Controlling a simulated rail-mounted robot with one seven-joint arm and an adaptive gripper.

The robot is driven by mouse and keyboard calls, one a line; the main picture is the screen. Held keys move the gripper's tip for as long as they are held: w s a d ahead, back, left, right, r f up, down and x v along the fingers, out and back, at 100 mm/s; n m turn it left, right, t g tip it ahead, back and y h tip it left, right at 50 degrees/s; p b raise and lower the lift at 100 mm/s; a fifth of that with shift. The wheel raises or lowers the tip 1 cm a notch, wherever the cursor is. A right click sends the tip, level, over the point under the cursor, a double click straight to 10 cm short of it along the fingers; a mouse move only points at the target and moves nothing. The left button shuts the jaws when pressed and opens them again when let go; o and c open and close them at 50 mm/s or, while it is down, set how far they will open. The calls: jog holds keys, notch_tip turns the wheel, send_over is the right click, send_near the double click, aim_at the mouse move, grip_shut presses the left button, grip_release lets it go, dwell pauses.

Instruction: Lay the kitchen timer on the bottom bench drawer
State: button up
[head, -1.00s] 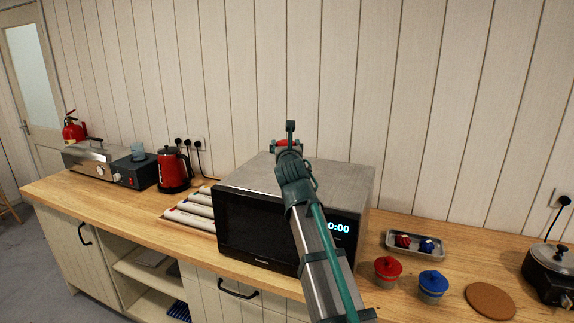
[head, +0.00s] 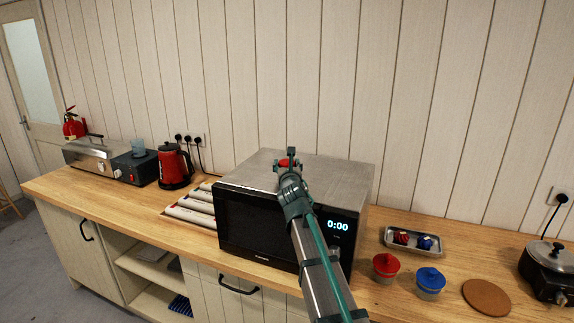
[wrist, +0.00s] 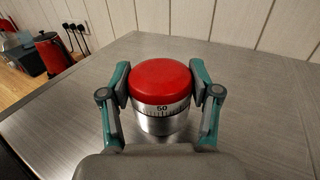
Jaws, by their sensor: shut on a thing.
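The kitchen timer (wrist: 160,85) has a red domed top over a silver body with a dial band reading 50. My gripper (wrist: 162,90) is shut on it, with one finger on each side, and the timer is upright. In the head view the timer (head: 288,163) shows as a small red patch behind my gripper (head: 290,162), over the microwave top (head: 335,172). I cannot tell whether the timer touches the microwave. A bench front with a dark handle (head: 238,290) is at the lower middle; its lower part is out of frame, and I cannot make out the bottom drawer.
The black-fronted microwave (head: 262,228) stands on the wooden worktop (head: 120,208). Left of it are a roller rack (head: 190,212) and a red kettle (head: 174,165).

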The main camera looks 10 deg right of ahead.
jog(key=o, duration=1.3)
jog(key=shift+f, duration=0.15)
jog(key=shift+r, duration=0.25)
jog(key=s, duration=0.3)
jog(key=s+b, duration=0.1)
jog(key=s, duration=0.6)
jog(key=shift+s+a+f+b, duration=0.15)
jog(key=shift+s+a+b, duration=0.1)
jog(key=shift+s+b, duration=0.15)
jog(key=shift+o, duration=0.5)
jog(key=shift+s, duration=0.6)
